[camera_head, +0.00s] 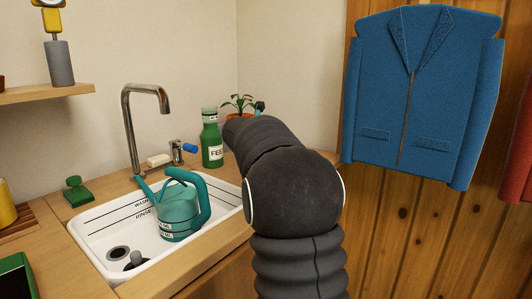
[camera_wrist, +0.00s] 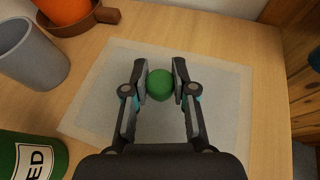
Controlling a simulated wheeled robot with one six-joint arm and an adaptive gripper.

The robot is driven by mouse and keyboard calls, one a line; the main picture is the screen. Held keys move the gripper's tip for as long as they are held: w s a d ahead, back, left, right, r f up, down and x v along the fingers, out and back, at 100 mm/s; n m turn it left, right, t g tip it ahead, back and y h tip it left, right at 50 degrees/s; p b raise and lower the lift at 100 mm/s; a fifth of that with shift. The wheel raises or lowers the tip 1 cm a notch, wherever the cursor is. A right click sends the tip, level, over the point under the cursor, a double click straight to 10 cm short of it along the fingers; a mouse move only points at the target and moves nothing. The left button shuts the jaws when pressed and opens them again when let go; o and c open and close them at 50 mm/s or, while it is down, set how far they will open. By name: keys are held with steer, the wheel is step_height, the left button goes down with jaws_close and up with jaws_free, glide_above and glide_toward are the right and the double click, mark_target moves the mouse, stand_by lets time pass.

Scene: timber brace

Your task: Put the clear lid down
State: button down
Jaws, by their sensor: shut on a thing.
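My gripper (camera_wrist: 160,83) is shut on a round green knob (camera_wrist: 160,86) in the wrist view. Around and below the knob is a pale, see-through square, which looks like the clear lid (camera_wrist: 95,95), with wood grain faintly showing at its border. I cannot tell whether the lid touches the counter or hangs just above it. My arm hides the gripper and the lid in the head view.
A green FEED bottle (camera_head: 212,140), a grey cup (camera_wrist: 32,55) and an orange pot in a brown saucer (camera_wrist: 98,17) stand left of the lid in the wrist view. Bare counter (camera_wrist: 268,75) lies to its right. The sink (camera_head: 105,222) holds a teal watering can (camera_head: 178,213).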

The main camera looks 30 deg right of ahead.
steer(key=shift+f, duration=1.25)
steer(key=shift+f+b, duration=0.2)
steer(key=shift+b, duration=0.15)
steer(key=c, duration=0.9)
jaws_free()
steer(key=shift+r, duration=0.1)
steer(key=shift+c, duration=0.2)
steer(key=shift+r, duration=0.2)
steer(key=v, duration=1.2)
steer(key=shift+f, duration=0.1)
